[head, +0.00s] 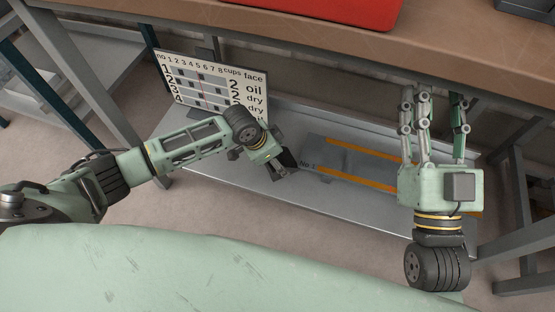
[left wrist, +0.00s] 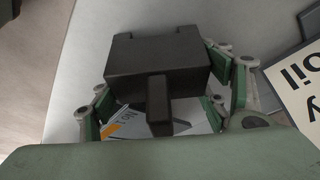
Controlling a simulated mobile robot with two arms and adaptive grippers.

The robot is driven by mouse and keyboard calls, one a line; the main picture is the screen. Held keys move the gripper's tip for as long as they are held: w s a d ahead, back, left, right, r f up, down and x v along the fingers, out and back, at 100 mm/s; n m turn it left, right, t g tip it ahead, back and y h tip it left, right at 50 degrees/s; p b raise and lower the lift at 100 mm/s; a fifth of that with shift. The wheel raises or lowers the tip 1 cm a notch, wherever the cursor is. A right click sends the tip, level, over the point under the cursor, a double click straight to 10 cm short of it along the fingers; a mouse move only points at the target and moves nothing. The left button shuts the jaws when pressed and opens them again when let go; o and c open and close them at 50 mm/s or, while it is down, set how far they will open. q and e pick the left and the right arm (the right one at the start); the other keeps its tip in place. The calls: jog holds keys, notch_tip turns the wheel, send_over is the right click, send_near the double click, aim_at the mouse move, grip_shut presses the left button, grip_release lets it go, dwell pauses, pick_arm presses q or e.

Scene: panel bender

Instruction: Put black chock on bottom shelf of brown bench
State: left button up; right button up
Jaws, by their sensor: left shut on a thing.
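The black chock (left wrist: 155,62) fills the middle of the left wrist view, between the green fingers of my left gripper (left wrist: 165,100), which is shut on it. In the head view the chock (head: 287,158) shows as a small dark shape at the tip of my left gripper (head: 278,163), partly hidden by it. Both are over the grey bottom shelf (head: 222,165) of the brown bench (head: 290,27). I cannot tell whether the chock touches the shelf. My right gripper (head: 434,97) is open and empty, pointing toward the bench's front edge.
A grey mat with orange stripes (head: 350,160) lies on the shelf, right of the chock. A white sign (head: 205,83) stands at the shelf's left end. A red object (head: 340,10) sits on the bench top. Grey bench legs (head: 525,195) stand at the right.

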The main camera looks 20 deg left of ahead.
pick_arm(q)
jog(key=shift+f, duration=0.1)
dwell(0.3)
jog(key=o, duration=1.3)
jog(key=shift+o, duration=0.2)
